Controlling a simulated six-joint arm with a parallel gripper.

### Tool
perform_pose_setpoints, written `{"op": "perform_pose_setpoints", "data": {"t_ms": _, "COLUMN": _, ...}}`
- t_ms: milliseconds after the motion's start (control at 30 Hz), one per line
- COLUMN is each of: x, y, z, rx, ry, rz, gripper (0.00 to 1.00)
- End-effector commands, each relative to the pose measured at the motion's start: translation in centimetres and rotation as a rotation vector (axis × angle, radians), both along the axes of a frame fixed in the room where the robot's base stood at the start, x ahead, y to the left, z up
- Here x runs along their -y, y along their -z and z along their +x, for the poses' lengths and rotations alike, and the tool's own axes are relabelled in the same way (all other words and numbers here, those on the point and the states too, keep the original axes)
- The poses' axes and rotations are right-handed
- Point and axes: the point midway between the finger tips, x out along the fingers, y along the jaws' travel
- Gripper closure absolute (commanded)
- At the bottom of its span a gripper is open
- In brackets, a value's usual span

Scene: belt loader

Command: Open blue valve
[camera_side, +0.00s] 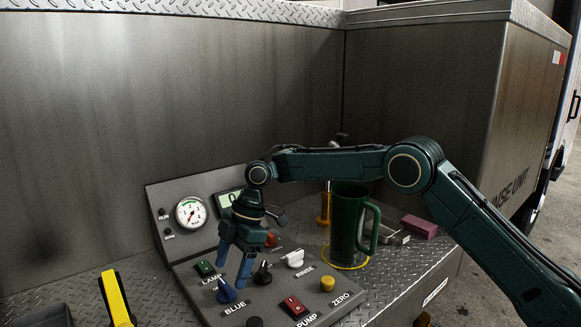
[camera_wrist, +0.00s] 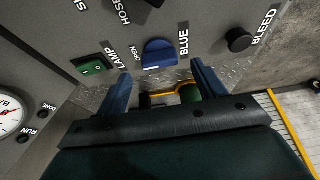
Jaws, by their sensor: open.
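The blue valve knob (camera_side: 227,293) sits on the sloped grey control panel, above the printed word BLUE. In the wrist view the blue knob (camera_wrist: 160,54) is just beyond my fingertips, roughly centred between them, with the word OPEN printed at its left. My gripper (camera_side: 233,282) points down over the panel, its two blue fingers spread near the blue knob. In the wrist view my gripper (camera_wrist: 158,78) is open with nothing between its fingers. I cannot tell whether a finger touches the knob.
Near the knob are a green LAMP switch (camera_side: 205,268), a black knob (camera_side: 262,275), a red PUMP switch (camera_side: 295,307), a yellow button (camera_side: 327,284) and a white RINSE knob (camera_side: 294,259). A green mug (camera_side: 346,225) stands behind at right. A yellow-handled object (camera_side: 116,300) is at left.

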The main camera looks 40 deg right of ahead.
Motion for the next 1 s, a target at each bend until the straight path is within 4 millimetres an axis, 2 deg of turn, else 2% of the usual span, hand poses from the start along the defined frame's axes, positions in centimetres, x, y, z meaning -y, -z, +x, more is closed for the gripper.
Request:
{"op": "perform_pose_setpoints", "data": {"t_ms": 100, "x": 0.7, "y": -1.6, "z": 0.1, "rx": 0.003, "ry": 0.002, "rz": -0.001, "gripper": 0.31}}
{"op": "perform_pose_setpoints", "data": {"t_ms": 300, "x": 1.3, "y": -3.0, "z": 0.1, "rx": 0.001, "ry": 0.000, "rz": 0.000, "gripper": 0.31}}
{"op": "perform_pose_setpoints", "data": {"t_ms": 833, "x": 1.5, "y": -3.6, "z": 0.0, "rx": 0.000, "ry": 0.002, "rz": -0.002, "gripper": 0.31}}
{"op": "perform_pose_setpoints", "data": {"t_ms": 1000, "x": 1.8, "y": -4.6, "z": -0.3, "rx": 0.001, "ry": 0.031, "rz": -0.003, "gripper": 0.31}}
